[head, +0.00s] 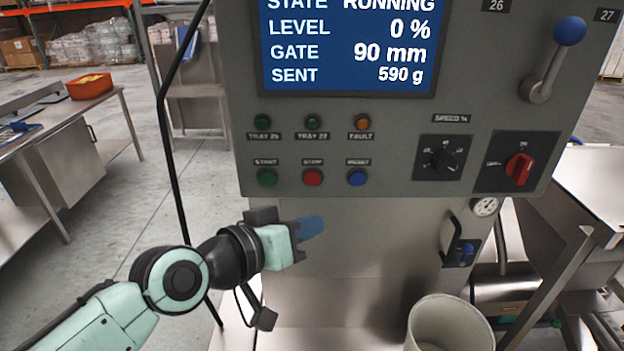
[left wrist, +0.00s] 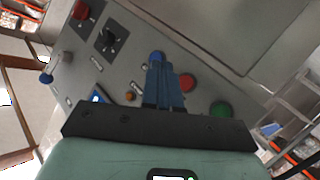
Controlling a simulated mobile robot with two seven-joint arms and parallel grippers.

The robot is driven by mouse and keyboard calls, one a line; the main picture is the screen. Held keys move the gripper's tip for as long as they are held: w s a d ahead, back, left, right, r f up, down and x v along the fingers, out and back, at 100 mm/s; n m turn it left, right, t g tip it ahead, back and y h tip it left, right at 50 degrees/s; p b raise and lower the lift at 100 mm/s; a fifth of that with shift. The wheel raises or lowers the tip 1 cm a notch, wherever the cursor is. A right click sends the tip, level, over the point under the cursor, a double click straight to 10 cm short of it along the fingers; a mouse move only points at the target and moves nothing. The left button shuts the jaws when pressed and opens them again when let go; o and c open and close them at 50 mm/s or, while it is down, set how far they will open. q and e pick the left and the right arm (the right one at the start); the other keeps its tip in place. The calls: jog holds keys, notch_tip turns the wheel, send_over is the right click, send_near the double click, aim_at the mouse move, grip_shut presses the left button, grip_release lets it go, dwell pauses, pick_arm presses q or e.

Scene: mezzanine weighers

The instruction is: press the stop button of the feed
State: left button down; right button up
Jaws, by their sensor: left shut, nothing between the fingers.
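The red stop button (head: 313,178) sits on the grey control panel, under a STOP label, between the green start button (head: 267,178) and the blue reset button (head: 357,178). My left gripper (head: 318,226) is shut and empty, in front of the machine and below the button row in the head view. In the left wrist view its blue fingers (left wrist: 165,80) point at the panel, with the stop button (left wrist: 187,82) just right of the fingertips and the start button (left wrist: 220,108) farther right. The reset button (left wrist: 157,57) is partly behind the fingers. My right gripper is not in view.
The screen (head: 347,45) reads RUNNING, level 0 %. A speed knob (head: 442,158), a red rotary switch (head: 518,168) and a blue-knobbed lever (head: 553,60) are on the panel's right. A pale bucket (head: 450,325) stands below. A steel table (head: 60,130) is at left.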

pick_arm(q)
jog(key=shift+w, duration=4.4)
jog(key=shift+w, duration=0.45)
jog(key=shift+w+p, duration=0.35)
jog(key=shift+w, duration=0.05)
jog(key=shift+s, duration=0.15)
jog(key=shift+s+b, duration=0.35)
jog(key=shift+s, duration=0.35)
jog(key=shift+s+b, duration=0.45)
jog(key=shift+s, duration=2.05)
